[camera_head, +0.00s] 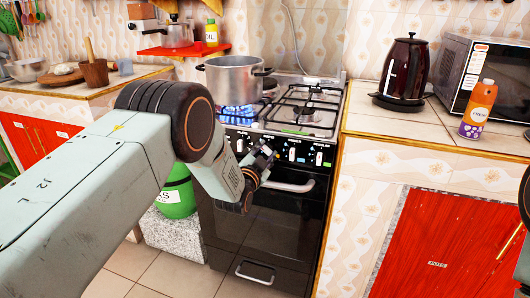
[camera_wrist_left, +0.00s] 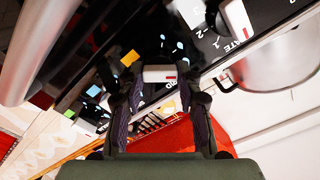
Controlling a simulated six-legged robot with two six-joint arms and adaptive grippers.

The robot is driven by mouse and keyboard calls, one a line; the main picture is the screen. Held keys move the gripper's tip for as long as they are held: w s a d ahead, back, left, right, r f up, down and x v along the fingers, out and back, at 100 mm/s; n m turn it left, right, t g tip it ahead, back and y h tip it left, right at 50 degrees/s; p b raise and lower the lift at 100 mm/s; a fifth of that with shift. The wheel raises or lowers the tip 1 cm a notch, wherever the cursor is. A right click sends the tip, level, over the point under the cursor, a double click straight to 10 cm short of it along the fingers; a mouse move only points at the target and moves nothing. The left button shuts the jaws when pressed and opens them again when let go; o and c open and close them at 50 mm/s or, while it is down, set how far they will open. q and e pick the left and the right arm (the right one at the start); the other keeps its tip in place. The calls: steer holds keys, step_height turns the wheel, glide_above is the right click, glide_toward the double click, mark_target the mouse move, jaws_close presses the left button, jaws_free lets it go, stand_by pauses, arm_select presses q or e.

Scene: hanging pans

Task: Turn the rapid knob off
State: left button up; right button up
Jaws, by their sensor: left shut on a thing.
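The black stove (camera_head: 265,225) has a front panel with several white knobs, among them a knob (camera_head: 292,153) and a knob (camera_head: 318,158) right of my gripper. My left gripper (camera_head: 262,157) is at this panel, in front of its left half. In the left wrist view my left gripper (camera_wrist_left: 158,100) is shut on a white knob (camera_wrist_left: 159,74) with a red mark, held between its fingertips. The lettering beside this knob is partly hidden, so I cannot read its full label. A blue flame (camera_head: 238,110) burns under the pot. My right gripper is not in view.
A steel pot (camera_head: 233,78) stands on the left burner. The oven handle (camera_head: 288,186) juts out below the knobs. A kettle (camera_head: 403,72), microwave (camera_head: 483,75) and orange bottle (camera_head: 478,110) stand on the right counter. A green gas bottle (camera_head: 177,192) stands left of the stove.

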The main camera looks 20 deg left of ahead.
arm_select(q)
steer(key=m, duration=0.5)
steer(key=shift+m, duration=2.6)
steer(key=o, duration=1.2)
steer(key=shift+f, duration=0.1)
steer(key=shift+c, duration=0.2)
steer(key=s, duration=1.2)
steer(key=shift+a, duration=0.2)
